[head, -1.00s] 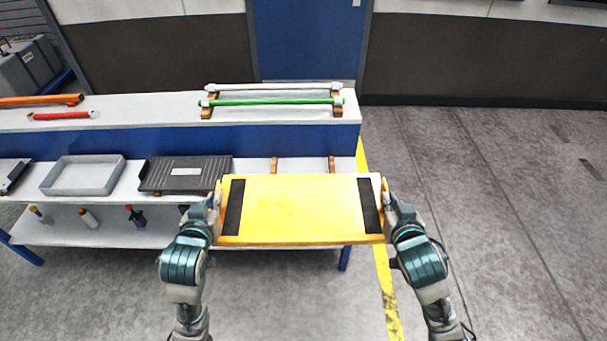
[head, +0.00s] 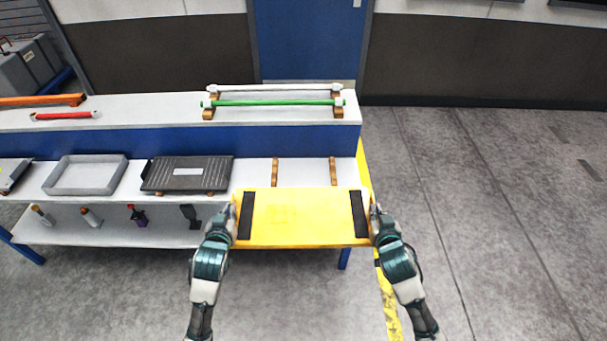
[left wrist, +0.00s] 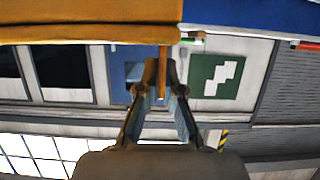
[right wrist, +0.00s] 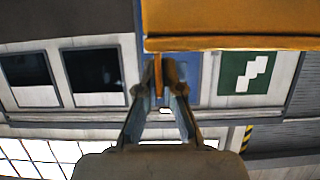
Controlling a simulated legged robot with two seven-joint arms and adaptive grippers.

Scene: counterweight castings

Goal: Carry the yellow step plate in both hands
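The yellow step plate (head: 302,220) has a dark strip near each end and looks about level in the head view. It hangs in front of the bench, held at its two short ends. My left gripper (head: 235,212) is at its left end, and my right gripper (head: 372,212) is at its right end. In the left wrist view the fingers (left wrist: 161,85) close on a thin yellow edge piece below the plate (left wrist: 90,32). The right wrist view shows the same, with fingers (right wrist: 159,82) on a thin edge piece below the plate (right wrist: 230,24).
Two bare wooden strips (head: 275,172) lie on the bench's middle shelf (head: 305,173) behind the plate. A dark ribbed plate (head: 187,173) and a grey tray (head: 85,174) sit left of them. A green bar (head: 272,103) rests on the upper shelf. Floor to the right is clear.

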